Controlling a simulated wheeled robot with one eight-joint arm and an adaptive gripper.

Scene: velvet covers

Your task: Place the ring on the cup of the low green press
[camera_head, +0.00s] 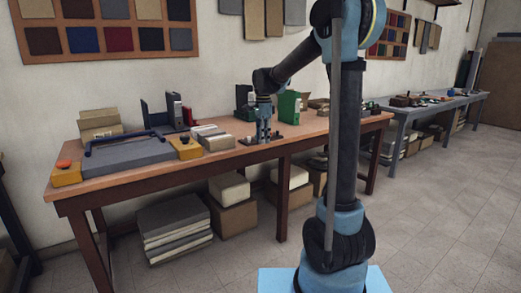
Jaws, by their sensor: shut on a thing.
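A green press (288,107) stands on the wooden workbench (230,142), just right of my gripper. A second dark press-like piece with some green (245,107) stands just left of my gripper, partly behind it. I cannot tell from this distance which is the low green press, and no cup can be made out. My gripper (263,138) points down, low over a dark flat piece (250,141) near the bench's front edge. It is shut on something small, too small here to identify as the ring.
Stacked pale blocks (211,137) lie left of my gripper. Further left are a grey padded board (130,152) with yellow end blocks, dark upright pieces (168,112) and stacked tan boxes (100,124). More items crowd the bench to the right. Boxes fill the space below.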

